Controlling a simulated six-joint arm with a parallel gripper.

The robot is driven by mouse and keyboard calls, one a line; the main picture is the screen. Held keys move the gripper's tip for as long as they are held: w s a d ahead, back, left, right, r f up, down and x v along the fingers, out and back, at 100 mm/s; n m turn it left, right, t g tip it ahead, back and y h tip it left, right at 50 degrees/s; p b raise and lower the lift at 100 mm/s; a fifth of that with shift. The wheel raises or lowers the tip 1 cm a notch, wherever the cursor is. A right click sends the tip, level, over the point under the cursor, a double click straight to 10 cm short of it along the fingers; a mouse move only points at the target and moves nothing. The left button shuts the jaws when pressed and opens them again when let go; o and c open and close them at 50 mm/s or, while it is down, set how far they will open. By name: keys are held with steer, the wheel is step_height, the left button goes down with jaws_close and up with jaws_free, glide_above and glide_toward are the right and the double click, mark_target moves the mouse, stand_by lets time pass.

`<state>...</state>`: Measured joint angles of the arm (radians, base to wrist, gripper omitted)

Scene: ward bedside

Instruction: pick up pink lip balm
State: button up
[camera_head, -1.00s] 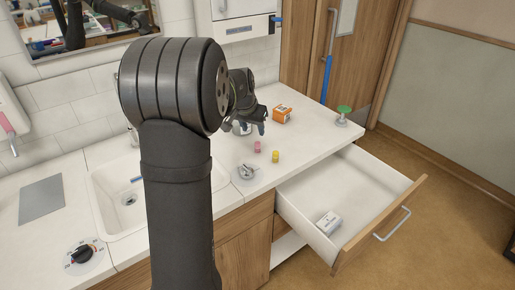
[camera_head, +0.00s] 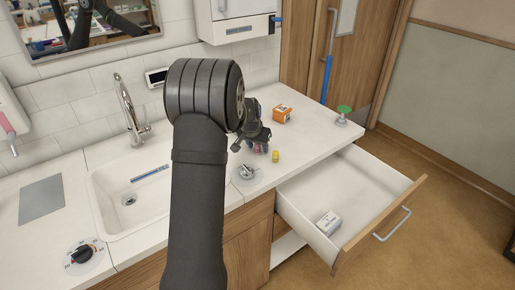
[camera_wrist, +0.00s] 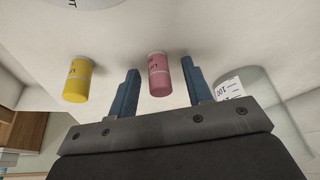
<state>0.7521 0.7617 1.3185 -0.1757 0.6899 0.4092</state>
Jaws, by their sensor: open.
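The pink lip balm (camera_wrist: 159,74) is a small pink cylinder with a dark label print. In the wrist view it sits between the two blue-grey fingertips of my gripper (camera_wrist: 160,70), with a gap on each side. My gripper is open and empty. In the head view my gripper (camera_head: 256,146) is low over the white counter and largely hides the pink lip balm. A similar yellow cylinder (camera_wrist: 78,80) stands to the left of the fingers in the wrist view. In the head view the yellow cylinder (camera_head: 275,156) is just right of my gripper.
A clear cup with markings (camera_wrist: 255,98) is close to the right finger in the wrist view. An orange box (camera_head: 282,114) and a green-topped object (camera_head: 343,112) stand farther right. The open drawer (camera_head: 385,215) holds a small box (camera_head: 328,222).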

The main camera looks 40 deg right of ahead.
jaws_close()
steer(key=shift+r, duration=0.1)
